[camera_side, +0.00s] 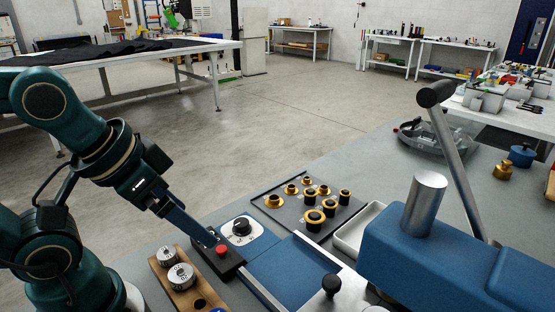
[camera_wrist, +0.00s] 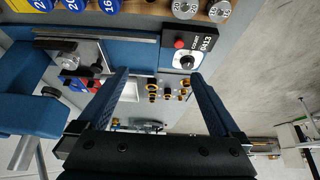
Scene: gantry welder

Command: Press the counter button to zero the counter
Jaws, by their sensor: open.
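The counter is a small black box (camera_side: 228,262) at the bench's front edge, with a red button (camera_side: 222,250) on top. In the wrist view the red button (camera_wrist: 179,43) shows beside the counter's white digits (camera_wrist: 207,43), which are turned and hard to read. My gripper (camera_side: 211,240) comes down from the left, its blue fingers ending close by the button and covering part of the box. In the wrist view my gripper (camera_wrist: 158,72) is open and empty, and the button lies beyond the gap, nearer the right fingertip. I cannot tell whether a finger touches the box.
A black knob on a white dial plate (camera_side: 240,230) sits right behind the button. A wooden rack with numbered weights (camera_side: 180,275) stands left of the box. A dark tray with several brass and black rings (camera_side: 290,205) and a blue machine (camera_side: 440,255) with a lever are to the right.

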